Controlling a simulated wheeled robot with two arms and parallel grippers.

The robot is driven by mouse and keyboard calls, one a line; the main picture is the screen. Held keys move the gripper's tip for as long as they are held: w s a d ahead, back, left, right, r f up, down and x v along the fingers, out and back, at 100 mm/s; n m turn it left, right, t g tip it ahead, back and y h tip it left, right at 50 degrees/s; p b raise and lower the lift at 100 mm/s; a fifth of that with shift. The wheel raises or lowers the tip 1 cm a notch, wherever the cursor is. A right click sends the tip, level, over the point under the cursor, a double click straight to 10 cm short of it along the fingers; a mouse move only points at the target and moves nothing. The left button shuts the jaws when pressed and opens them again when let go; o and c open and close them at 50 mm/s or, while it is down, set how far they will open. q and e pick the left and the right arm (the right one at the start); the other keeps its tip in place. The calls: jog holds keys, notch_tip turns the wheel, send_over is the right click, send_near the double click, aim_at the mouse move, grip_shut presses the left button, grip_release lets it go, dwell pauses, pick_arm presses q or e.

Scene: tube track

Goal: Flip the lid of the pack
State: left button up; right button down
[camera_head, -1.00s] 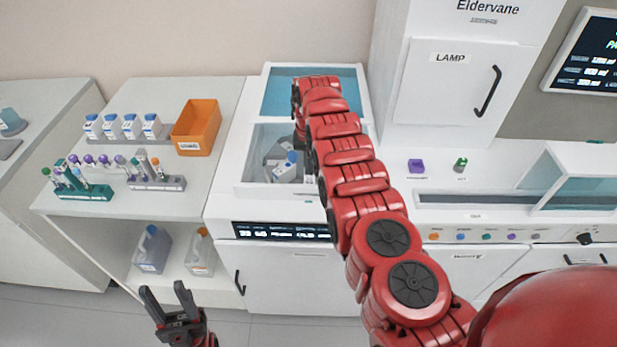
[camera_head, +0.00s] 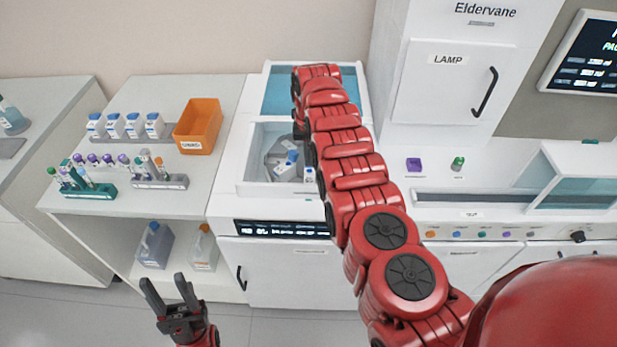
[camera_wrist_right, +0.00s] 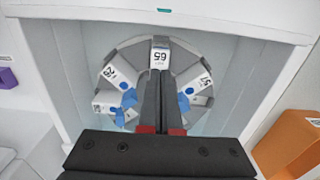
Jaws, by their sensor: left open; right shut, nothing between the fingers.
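White packs with blue caps sit in a round grey carousel (camera_wrist_right: 115,55) inside an open-topped bay; in the head view, part of the carousel (camera_head: 277,153) shows. In the right wrist view, one pack, marked 65 (camera_wrist_right: 160,54), is at the far side. Others lie left (camera_wrist_right: 106,103) and right (camera_wrist_right: 200,84), with blue caps turned inward. My right gripper (camera_wrist_right: 158,73) is shut and empty, fingertips over the carousel at the near edge of pack 65; contact cannot be told. The fingers hide what is beneath. My left gripper (camera_head: 168,285) is open and empty, low in front of the cabinets.
An orange bin (camera_head: 198,126) and several bottles stand on the left counter, with tube racks (camera_head: 160,181) in front. The bay walls (camera_wrist_right: 238,75) surround the carousel.

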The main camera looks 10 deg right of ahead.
jog(key=shift+r+p, duration=0.45)
jog(key=shift+r, duration=2.35)
